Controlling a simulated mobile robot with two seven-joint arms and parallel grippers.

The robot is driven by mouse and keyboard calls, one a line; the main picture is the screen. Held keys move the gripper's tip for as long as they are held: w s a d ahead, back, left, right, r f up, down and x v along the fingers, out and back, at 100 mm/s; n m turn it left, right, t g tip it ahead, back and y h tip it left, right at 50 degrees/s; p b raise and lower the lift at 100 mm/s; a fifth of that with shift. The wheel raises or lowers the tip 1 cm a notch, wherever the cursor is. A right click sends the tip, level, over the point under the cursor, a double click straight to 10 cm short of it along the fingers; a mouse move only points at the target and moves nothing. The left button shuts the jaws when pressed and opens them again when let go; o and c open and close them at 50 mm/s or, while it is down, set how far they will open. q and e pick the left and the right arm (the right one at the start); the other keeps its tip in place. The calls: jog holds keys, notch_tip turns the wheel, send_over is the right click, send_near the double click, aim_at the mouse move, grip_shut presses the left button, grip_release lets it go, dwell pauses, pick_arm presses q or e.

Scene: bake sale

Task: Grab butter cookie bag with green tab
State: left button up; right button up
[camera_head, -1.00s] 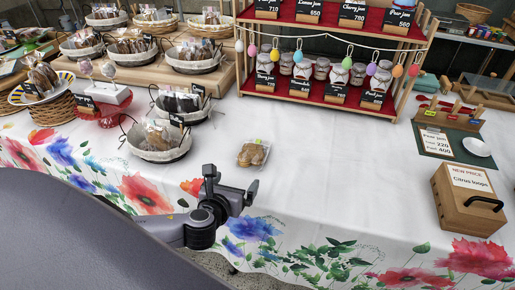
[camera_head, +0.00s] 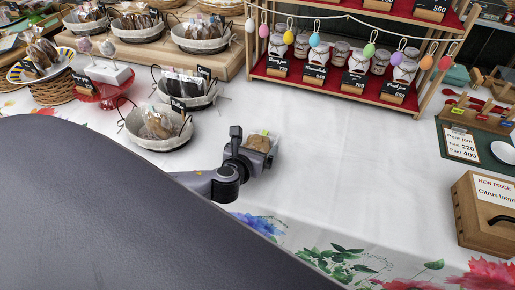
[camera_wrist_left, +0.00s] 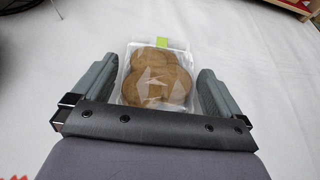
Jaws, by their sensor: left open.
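The butter cookie bag (camera_head: 258,143) is a clear bag of round brown cookies with a green tab. It lies on the white tablecloth near the middle of the table. In the left wrist view the cookie bag (camera_wrist_left: 158,78) lies between the two fingers, with its green tab at the far end. My left gripper (camera_head: 253,152) is at the bag and partly covers it in the head view. In the left wrist view the left gripper (camera_wrist_left: 160,90) is open, with a gap between each finger and the bag. My right gripper is not in view.
Wire baskets with bagged sweets (camera_head: 158,126) stand to the left. A wooden jam shelf (camera_head: 345,84) stands at the back. A wooden box labelled Citrus loops (camera_head: 478,215) is at the right. The cloth between the bag and the box is clear.

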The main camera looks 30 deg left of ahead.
pick_arm(q)
jog(key=shift+x, duration=1.25)
jog(key=shift+c, duration=0.3)
jog(key=c, duration=0.6)
jog(key=shift+r, duration=0.1)
